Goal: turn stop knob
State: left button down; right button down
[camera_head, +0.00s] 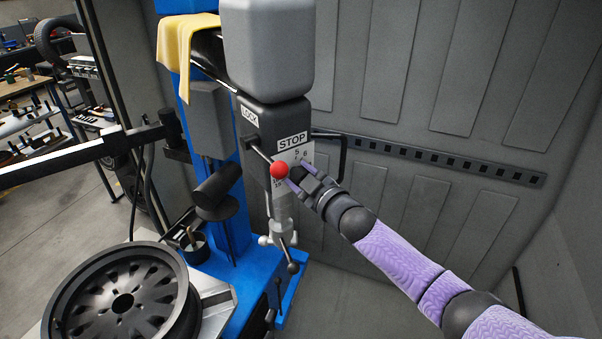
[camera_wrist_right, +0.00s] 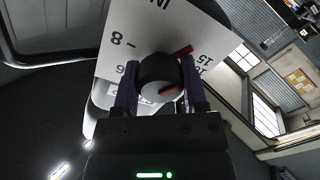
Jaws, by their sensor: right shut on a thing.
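The stop knob (camera_wrist_right: 160,78) is a dark round knob with a grey face and a red mark, set on a white number plate (camera_wrist_right: 118,40). In the wrist view, my right gripper (camera_wrist_right: 160,98) is shut on the knob, with one finger on each side. In the head view, the right gripper (camera_head: 297,178) reaches in from the lower right to the plate under the STOP label (camera_head: 292,141), and its fingers mostly hide the knob. A longer red mark lies on the plate, up and right of the knob. My left gripper is not in view.
A red ball (camera_head: 279,169) on a lever stands close left of the right gripper, below the LOCK label (camera_head: 250,116). A black handle bar (camera_head: 342,158) is just to the right. A wheel rim (camera_head: 125,300) lies at lower left. A yellow cloth (camera_head: 186,45) hangs above.

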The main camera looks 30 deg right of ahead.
jog(key=m, duration=0.5)
jog(key=shift+f+m+p, duration=0.1)
jog(key=shift+m+p, duration=0.2)
jog(key=m, duration=0.4)
jog(key=shift+f+m, duration=0.1)
jog(key=shift+m, duration=0.3)
jog(key=shift+c, duration=0.6)
grip_release()
jog(key=s+d, duration=0.1)
jog(key=s, duration=0.8)
jog(key=shift+s+d, duration=0.3)
jog(key=shift+s, duration=0.1)
